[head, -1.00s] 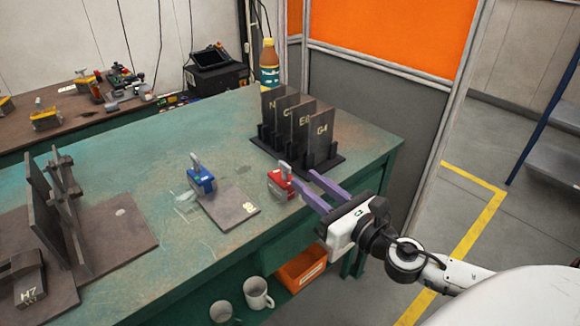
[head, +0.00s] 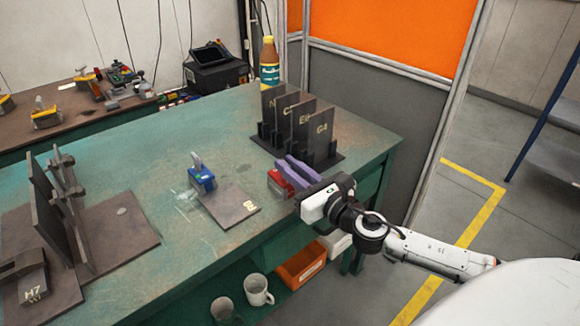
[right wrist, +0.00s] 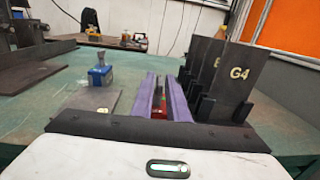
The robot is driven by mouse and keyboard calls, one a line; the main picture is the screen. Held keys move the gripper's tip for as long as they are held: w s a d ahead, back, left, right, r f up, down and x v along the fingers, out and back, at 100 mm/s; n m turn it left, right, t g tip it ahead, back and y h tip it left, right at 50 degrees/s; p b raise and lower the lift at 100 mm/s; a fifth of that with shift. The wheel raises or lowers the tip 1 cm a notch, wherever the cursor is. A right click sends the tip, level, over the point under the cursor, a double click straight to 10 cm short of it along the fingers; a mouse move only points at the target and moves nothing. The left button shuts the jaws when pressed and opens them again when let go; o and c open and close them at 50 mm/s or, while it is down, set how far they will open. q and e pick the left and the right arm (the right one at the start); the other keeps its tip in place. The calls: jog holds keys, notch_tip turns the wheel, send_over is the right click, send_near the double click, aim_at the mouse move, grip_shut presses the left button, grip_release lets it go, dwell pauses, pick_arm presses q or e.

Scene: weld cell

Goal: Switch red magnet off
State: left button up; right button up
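The red magnet (head: 279,184) sits on the green bench, left of the plate rack. My right gripper (head: 288,162) is at it, with its purple fingers over its top. In the head view they cover its lever. In the right wrist view the fingers (right wrist: 162,80) stand a narrow gap apart, with red of the magnet (right wrist: 163,112) showing between and below them. I cannot tell whether they touch the lever or which way it is set. My left gripper is not in view.
A blue magnet (head: 202,180) stands on a small steel plate (head: 232,207) to the left. The rack of upright plates (head: 322,137), one marked G4, is close behind my right gripper. A dark fixture (head: 110,235) is at the left. An orange bin (head: 300,268) and mugs (head: 256,290) are below.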

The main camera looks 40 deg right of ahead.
grip_shut()
